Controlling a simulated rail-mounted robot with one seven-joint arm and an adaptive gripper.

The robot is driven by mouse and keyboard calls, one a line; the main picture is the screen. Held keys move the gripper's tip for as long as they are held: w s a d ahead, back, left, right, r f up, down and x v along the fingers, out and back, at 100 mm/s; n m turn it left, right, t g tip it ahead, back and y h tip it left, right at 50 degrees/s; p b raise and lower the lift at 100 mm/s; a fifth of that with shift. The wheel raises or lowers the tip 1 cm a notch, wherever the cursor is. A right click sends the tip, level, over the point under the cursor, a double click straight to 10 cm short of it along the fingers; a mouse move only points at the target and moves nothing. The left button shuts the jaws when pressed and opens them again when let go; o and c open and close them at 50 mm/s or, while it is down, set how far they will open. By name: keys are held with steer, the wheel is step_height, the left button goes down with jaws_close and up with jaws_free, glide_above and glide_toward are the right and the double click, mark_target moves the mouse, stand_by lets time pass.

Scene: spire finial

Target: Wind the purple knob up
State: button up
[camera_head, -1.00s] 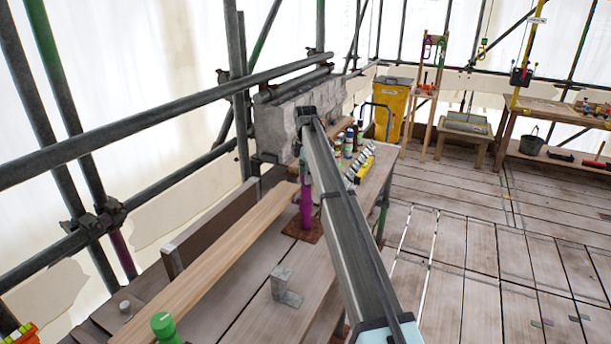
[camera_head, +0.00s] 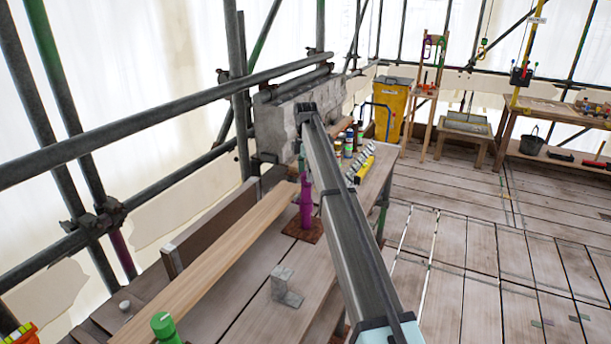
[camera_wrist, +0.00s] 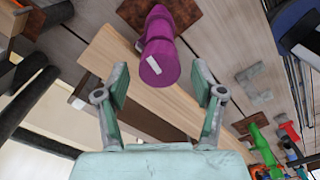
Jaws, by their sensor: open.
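The purple knob (camera_head: 306,204) is an upright purple post on a rust-brown plate on the bench, partly behind my arm in the head view. In the wrist view the purple knob (camera_wrist: 160,55) shows its rounded end with a white mark. My gripper (camera_wrist: 161,85) is open and empty, its two green-grey fingers spread wide. The knob lies beyond the fingertips, roughly centred between them in the picture. I cannot tell the exact gap, and no contact shows. In the head view my arm hides the gripper.
A long pale plank (camera_head: 215,262) lies beside the knob. A green knob (camera_head: 164,326) stands in front, and a grey metal bracket (camera_head: 285,284) sits to its right. A stone block (camera_head: 275,125) and scaffold rails stand behind. Bottles (camera_head: 348,145) and a yellow tool (camera_head: 364,168) lie right of my arm.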

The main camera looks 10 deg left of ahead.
mark_target(305, 174)
step_height(305, 174, up, 11)
steer(key=shift+f, duration=0.15)
steer(key=shift+s, duration=0.15)
stand_by(0.4)
